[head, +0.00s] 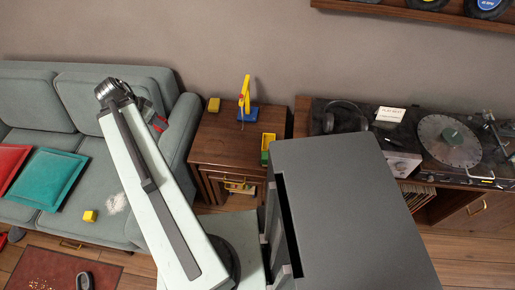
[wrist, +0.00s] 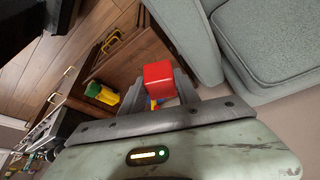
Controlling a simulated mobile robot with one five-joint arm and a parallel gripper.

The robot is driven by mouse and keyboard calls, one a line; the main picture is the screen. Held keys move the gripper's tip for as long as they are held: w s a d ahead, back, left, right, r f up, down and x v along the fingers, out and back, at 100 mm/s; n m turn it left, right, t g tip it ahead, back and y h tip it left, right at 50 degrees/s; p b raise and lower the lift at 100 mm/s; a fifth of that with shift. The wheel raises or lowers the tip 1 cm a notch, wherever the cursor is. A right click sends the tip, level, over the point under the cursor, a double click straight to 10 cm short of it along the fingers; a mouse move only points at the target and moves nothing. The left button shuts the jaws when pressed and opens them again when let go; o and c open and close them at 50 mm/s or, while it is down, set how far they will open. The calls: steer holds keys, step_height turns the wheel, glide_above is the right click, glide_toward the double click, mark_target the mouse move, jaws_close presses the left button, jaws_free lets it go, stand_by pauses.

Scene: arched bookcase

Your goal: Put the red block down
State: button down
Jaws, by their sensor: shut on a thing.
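A red block (wrist: 158,76) sits between the two grey fingers of my gripper (wrist: 160,88) in the wrist view. My gripper is shut on it. In the head view a bit of red (head: 160,122) shows behind my raised arm, in front of the sofa's right arm; my gripper is mostly hidden there. The brown wooden side table (head: 215,150) stands to the right of it. In the wrist view the table (wrist: 128,62) lies beyond the block, which hides part of it.
The grey-green sofa (head: 178,140) is left, with a yellow block (head: 89,216). A record player (head: 449,141) is right. The table's front-left top looks bare.

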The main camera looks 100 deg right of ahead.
steer(key=s+a+f+m+y+b, duration=0.1)
steer(key=s+f+m+b, duration=0.5)
steer(key=s, duration=0.7)
steer(key=s+a+f+m+g+y+b, duration=0.1)
steer(key=s+a+f+m+y+b, duration=0.1)
steer(key=s+f+m+b, duration=0.4)
steer(key=s+f+y+b, duration=0.1)
steer(key=s+f+b, duration=0.3)
steer(key=s, duration=0.4)
steer(key=shift+f+g, duration=0.3)
steer(key=shift+f, duration=0.45)
